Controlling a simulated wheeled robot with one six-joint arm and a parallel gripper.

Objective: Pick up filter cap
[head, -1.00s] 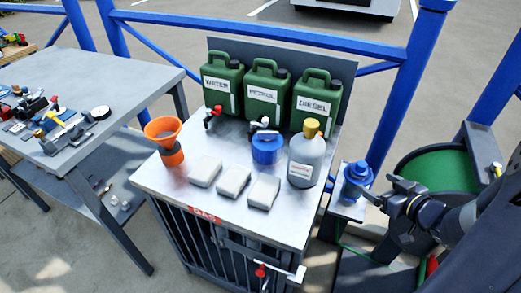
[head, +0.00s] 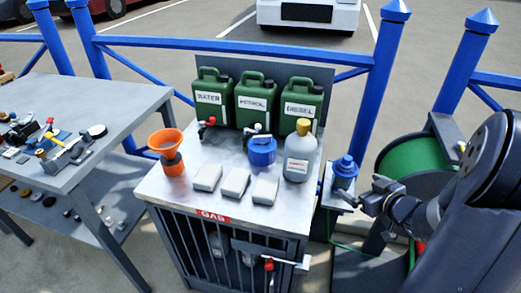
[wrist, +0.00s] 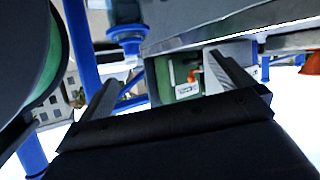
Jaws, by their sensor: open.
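No part is plainly marked as the filter cap. A blue fitting with a narrower blue top (head: 345,166) stands on a small side shelf right of the metal cabinet. A round blue container (head: 262,152) sits on the cabinet top, and which of these bears the cap I cannot tell. My gripper (head: 366,200) is just right of and in front of the blue fitting, apparently apart from it. The wrist view shows its two jaws (wrist: 165,75) spread with nothing seen between them. A blue flanged part (wrist: 126,38) shows beyond the left jaw.
The cabinet top (head: 210,215) holds an orange funnel (head: 166,143), several pale blocks, a grey bottle (head: 299,158) and green jerrycans (head: 250,105). A green reel (head: 420,165) stands right of the shelf. A blue rail (head: 230,52) runs behind. A cluttered table (head: 110,92) is at left.

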